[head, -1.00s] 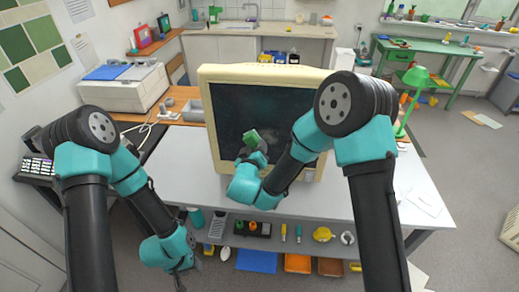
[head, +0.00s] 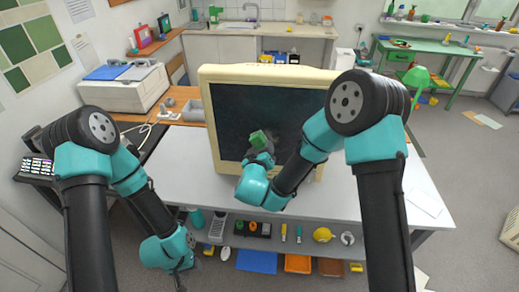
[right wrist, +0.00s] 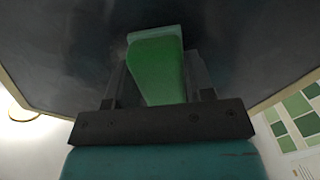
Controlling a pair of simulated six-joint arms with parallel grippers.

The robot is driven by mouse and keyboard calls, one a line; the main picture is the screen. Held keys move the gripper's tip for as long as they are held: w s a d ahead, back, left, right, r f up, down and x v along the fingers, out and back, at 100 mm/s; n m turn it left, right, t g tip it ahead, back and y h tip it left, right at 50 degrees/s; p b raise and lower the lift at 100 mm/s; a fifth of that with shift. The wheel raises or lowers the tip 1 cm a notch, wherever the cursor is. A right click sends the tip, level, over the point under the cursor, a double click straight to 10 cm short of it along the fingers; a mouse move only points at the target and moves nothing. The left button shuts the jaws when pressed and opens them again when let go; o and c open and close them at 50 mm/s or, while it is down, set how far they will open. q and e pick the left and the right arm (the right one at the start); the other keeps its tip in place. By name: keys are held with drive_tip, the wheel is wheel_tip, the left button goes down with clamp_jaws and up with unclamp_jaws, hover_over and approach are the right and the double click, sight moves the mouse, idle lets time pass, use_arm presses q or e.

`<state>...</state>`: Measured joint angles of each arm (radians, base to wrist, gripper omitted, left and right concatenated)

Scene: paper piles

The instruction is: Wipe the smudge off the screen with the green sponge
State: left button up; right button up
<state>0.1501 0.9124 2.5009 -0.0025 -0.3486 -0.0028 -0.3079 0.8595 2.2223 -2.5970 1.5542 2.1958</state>
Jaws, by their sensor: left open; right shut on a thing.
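The monitor has a cream frame (head: 214,130) and a dark screen (head: 238,110), and stands on the white table. My right gripper (head: 262,150) is shut on the green sponge (head: 259,138) in front of the screen's lower middle. In the right wrist view the sponge (right wrist: 157,72) sits between the two fingers, its pale far edge at or very near the screen (right wrist: 60,70); contact is hard to confirm. A faint brownish smudge (right wrist: 117,50) shows just left of the sponge. My left gripper (head: 182,280) is open and low at the table's front left, away from the monitor.
The white table (head: 190,180) is clear in front of the monitor. A shelf (head: 290,252) below holds tools and coloured trays.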

sight(274, 136)
drive_tip(key=shift+a, duration=0.2)
drive_tip(key=shift+w+a, duration=0.15)
drive_tip(key=shift+a, duration=0.25)
drive_tip(key=shift+r, duration=0.1)
drive_tip(key=shift+s+d+r, duration=0.2)
drive_tip(key=shift+d+r, duration=1.45)
drive_tip(key=shift+r, duration=0.05)
drive_tip(key=shift+s+d, duration=0.15)
drive_tip(key=shift+d, duration=0.45)
